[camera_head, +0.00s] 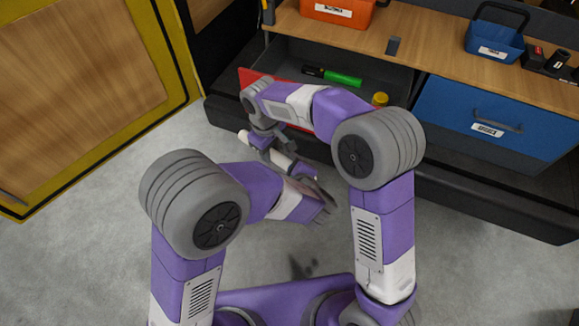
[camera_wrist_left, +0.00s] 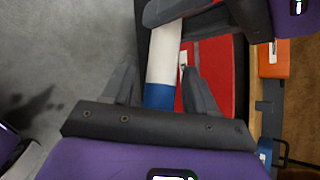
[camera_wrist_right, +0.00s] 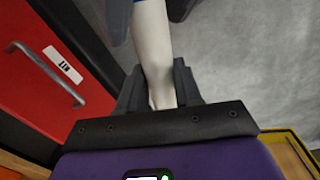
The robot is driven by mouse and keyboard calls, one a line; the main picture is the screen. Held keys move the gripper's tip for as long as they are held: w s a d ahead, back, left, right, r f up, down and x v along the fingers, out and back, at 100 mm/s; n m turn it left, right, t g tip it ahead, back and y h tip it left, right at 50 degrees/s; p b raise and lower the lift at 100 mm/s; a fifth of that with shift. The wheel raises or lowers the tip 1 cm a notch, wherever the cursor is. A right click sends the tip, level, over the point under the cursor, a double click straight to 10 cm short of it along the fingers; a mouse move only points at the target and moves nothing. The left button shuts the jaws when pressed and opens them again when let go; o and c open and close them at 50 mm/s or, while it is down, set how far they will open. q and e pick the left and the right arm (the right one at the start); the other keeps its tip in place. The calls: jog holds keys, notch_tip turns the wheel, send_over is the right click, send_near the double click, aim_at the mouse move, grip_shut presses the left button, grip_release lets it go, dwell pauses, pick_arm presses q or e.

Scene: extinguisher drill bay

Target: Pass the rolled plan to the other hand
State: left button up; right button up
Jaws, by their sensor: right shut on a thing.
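The rolled plan is a white tube (camera_head: 281,159) with a blue band near one end; it slants in front of the cabinet in the head view. My right gripper (camera_head: 268,134) is shut on it, and the right wrist view shows the white tube (camera_wrist_right: 155,60) between its fingers (camera_wrist_right: 158,90). My left gripper (camera_head: 318,190) is beside the lower end of the plan. In the left wrist view its fingers (camera_wrist_left: 160,85) stand open, with the tube (camera_wrist_left: 164,55) and its blue end lined up between them. Whether they touch it cannot be told.
A red drawer front (camera_wrist_right: 38,70) with a handle is close to the right gripper. The open drawer holds a green cylinder (camera_head: 343,79) and a yellow-topped item (camera_head: 380,98). A blue drawer (camera_head: 490,120) is shut. An orange bin (camera_head: 338,12) and blue basket (camera_head: 494,43) stand on the worktop.

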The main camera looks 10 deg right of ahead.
pick_arm(q)
jog(key=c, duration=0.7)
jog(key=shift+c, duration=0.8)
pick_arm(e)
jog(key=o, duration=1.1)
jog(key=shift+o, duration=0.2)
